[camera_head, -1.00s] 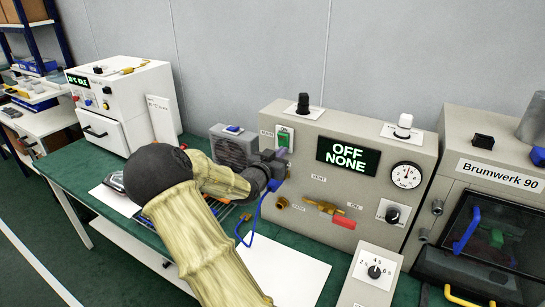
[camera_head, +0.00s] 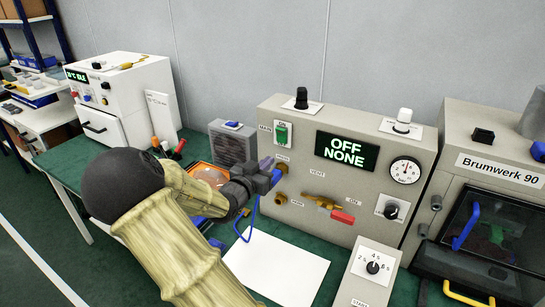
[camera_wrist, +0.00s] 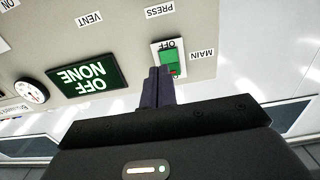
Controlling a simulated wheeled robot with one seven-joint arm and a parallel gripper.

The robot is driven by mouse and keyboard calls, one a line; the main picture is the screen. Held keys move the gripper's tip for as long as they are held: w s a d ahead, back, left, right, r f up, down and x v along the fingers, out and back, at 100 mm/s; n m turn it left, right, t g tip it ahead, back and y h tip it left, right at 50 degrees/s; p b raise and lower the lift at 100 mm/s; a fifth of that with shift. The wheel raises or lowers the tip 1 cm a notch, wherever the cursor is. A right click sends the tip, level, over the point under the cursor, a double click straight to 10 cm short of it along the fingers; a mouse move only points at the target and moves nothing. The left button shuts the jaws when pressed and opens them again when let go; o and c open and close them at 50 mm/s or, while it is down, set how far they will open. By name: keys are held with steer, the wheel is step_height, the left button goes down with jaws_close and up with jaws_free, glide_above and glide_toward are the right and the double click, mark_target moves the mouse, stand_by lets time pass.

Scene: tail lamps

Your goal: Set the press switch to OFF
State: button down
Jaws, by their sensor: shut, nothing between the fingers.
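A green rocker switch (camera_head: 282,133) sits on a white plate at the upper left of the beige machine's front, beside a MAIN label. PRESS is printed nearby. I cannot tell which way the rocker is tipped. My gripper (camera_head: 272,164) is shut and empty, in front of the panel by the switch. Its dark fingertips (camera_wrist: 160,72) overlap the switch's edge in the wrist view; contact is unclear.
A display (camera_head: 346,151) reads OFF NONE. A gauge (camera_head: 405,171), a brass valve with a red handle (camera_head: 343,216), and knobs crowd the panel. A white sheet (camera_head: 277,267) lies on the green bench. A grey box (camera_head: 232,142) stands left of the machine.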

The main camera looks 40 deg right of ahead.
steer(key=v, duration=0.5)
steer(key=shift+w+a+f+b, duration=0.1)
steer(key=shift+a+f+b, duration=0.2)
steer(key=shift+a, duration=0.15)
steer(key=shift+w, duration=0.1)
steer(key=a+f+n+y, duration=0.6)
steer(key=a+f+y, duration=0.4)
steer(key=a+y, duration=0.15)
steer(key=s+a+n+g+y, duration=0.4)
steer(key=s+a+n, duration=0.3)
steer(key=s, duration=0.8)
steer(key=a+y, duration=0.1)
steer(key=a, duration=0.1)
steer(key=shift+s+a+r, duration=0.15)
steer(key=shift+a+r, duration=0.15)
